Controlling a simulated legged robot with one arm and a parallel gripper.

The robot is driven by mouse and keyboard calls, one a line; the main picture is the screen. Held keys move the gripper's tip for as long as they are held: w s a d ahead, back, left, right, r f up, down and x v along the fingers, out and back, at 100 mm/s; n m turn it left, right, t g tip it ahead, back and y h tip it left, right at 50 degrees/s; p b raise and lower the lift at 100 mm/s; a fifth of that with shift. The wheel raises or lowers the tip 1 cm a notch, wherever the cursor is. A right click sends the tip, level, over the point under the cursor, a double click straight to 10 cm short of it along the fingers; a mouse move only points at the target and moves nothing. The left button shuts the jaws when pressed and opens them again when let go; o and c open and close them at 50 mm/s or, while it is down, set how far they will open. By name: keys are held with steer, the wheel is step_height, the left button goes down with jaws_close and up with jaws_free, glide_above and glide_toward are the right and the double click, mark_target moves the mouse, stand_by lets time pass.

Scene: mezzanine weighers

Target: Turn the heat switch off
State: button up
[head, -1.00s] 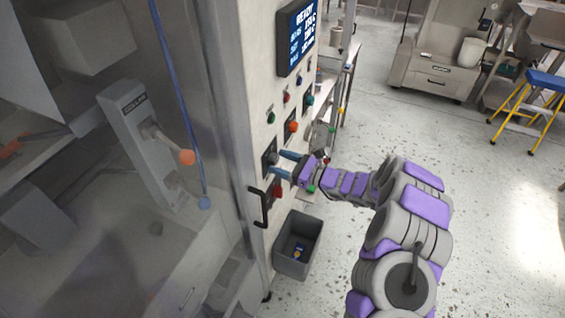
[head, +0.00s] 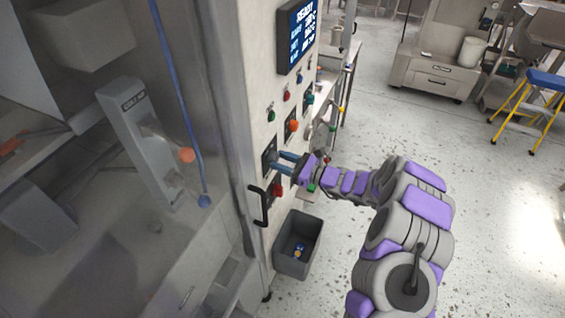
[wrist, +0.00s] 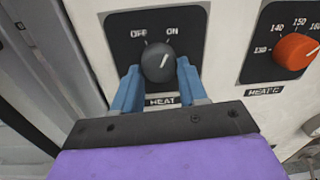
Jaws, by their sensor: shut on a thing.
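The heat switch (wrist: 158,58) is a round dark knob on a black plate marked OFF at upper left, ON at upper right and HEAT below. Its white pointer line leans up and right, toward ON. My gripper (wrist: 158,74) has its two blue fingers on either side of the knob, shut on it. In the head view my gripper (head: 277,162) reaches the black plate on the machine's front panel, and the fingers partly hide the knob there.
An orange dial marked HEAT C (wrist: 296,51) is right of the switch. A display (head: 297,35) and coloured buttons are above. A black door handle (head: 259,206) is close at lower left. A grey bin (head: 285,265) stands below.

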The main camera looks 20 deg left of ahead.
steer(key=n+b, duration=1.1)
steer(key=b, duration=0.6)
steer(key=shift+w+f+n, duration=0.1)
steer(key=shift+w+n, duration=0.05)
steer(key=shift+n, duration=0.15)
steer(key=o, duration=1.1)
steer(key=shift+c, duration=0.2)
steer(key=shift+d, duration=0.1)
steer(key=s+d+p, duration=0.1)
steer(key=d+p, duration=0.1)
steer(key=d, duration=1.5)
steer(key=shift+s+f, duration=0.3)
steer(key=shift+f, duration=0.05)
